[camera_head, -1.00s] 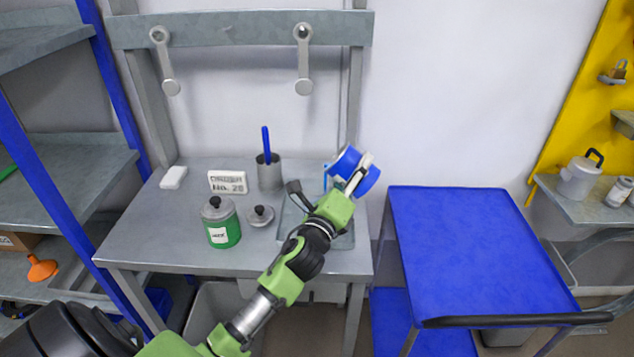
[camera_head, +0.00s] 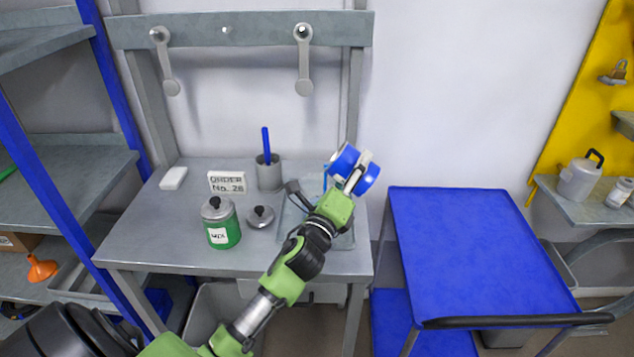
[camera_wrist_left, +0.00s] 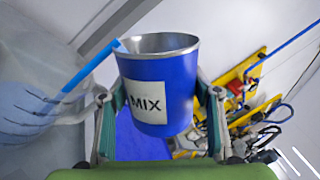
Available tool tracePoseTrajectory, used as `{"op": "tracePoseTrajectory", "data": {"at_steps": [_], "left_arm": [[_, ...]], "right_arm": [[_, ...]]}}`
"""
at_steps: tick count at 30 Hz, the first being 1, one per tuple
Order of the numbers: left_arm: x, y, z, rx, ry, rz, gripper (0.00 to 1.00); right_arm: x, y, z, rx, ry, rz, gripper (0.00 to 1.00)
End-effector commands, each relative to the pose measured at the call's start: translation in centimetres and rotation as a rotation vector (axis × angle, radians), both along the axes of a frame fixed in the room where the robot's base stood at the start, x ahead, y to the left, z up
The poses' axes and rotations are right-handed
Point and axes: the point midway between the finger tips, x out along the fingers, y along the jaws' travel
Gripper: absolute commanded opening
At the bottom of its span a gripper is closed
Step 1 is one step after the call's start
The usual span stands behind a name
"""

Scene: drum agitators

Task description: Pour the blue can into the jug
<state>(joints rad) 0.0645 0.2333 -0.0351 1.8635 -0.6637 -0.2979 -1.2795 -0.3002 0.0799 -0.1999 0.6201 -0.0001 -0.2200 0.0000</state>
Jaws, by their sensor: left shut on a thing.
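The blue can (camera_head: 366,180) is tilted above the right back of the grey bench. My left gripper (camera_head: 352,177) is shut around its sides. In the left wrist view, the can (camera_wrist_left: 165,85) shows a MIX label and a metal rim, with my gripper's fingers (camera_wrist_left: 160,112) on both sides. A blue stream (camera_wrist_left: 90,68) runs from its rim towards the lower left. A pale, clear shape with a bluish tint (camera_wrist_left: 22,110) lies at that side; it looks like the jug, but its outline is unclear. In the head view my arm hides much of that spot.
A blue cart (camera_head: 470,240) at right is empty on top.

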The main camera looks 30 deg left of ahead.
Motion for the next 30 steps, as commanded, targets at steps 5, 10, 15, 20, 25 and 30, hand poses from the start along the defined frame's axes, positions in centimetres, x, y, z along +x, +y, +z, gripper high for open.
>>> {"op": "tracePoseTrajectory", "data": {"at_steps": [5,10,15,20,25,30], "left_arm": [[-0.01,0.01,0.22,-0.011,-0.006,-0.001,0.22],[-0.01,0.02,0.3,-0.022,-0.008,-0.001,0.22],[-0.01,0.04,0.37,-0.033,-0.011,-0.001,0.22],[-0.01,0.05,0.44,-0.043,-0.014,-0.001,0.22],[-0.02,0.06,0.5,-0.053,-0.016,-0.001,0.22],[-0.03,0.07,0.57,-0.064,-0.019,-0.001,0.22]], "right_arm": [[0.0,0.0,-0.06,0.0,0.0,0.0,0.6],[0.0,0.01,-0.1,0.0,0.0,0.0,0.6],[0.0,0.01,-0.14,0.0,0.0,0.0,0.6],[0.0,0.01,-0.18,0.0,0.0,0.0,0.6],[0.0,0.01,-0.22,0.0,0.0,0.0,0.6],[0.0,0.01,-0.27,0.0,0.0,0.0,0.6]]}}
